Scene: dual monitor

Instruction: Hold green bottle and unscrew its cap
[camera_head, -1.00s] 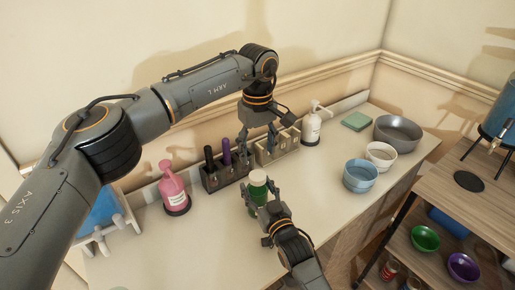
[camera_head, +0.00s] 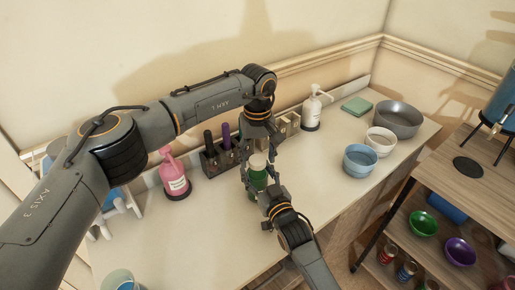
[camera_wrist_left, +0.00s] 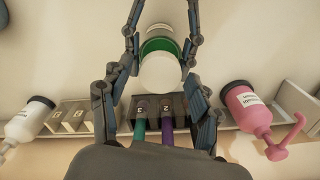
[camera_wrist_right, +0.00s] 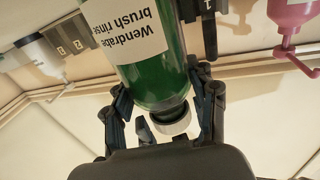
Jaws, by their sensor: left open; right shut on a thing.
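The green bottle (camera_head: 258,180) stands upright on the counter, or just above it; I cannot tell which. Its white cap (camera_head: 258,160) is on top. My right gripper (camera_head: 258,187) is shut around the bottle's body. In the right wrist view the bottle (camera_wrist_right: 155,75) carries a white label and its cap (camera_wrist_right: 172,124) shows between the fingers. My left gripper (camera_head: 260,148) is open just above the cap. In the left wrist view the cap (camera_wrist_left: 160,72) lies between its spread fingers, with gaps beside it.
A pink pump bottle (camera_head: 174,178) is to the left and a white pump bottle (camera_head: 312,112) behind. A blue bowl (camera_head: 360,162) and other bowls stand right.

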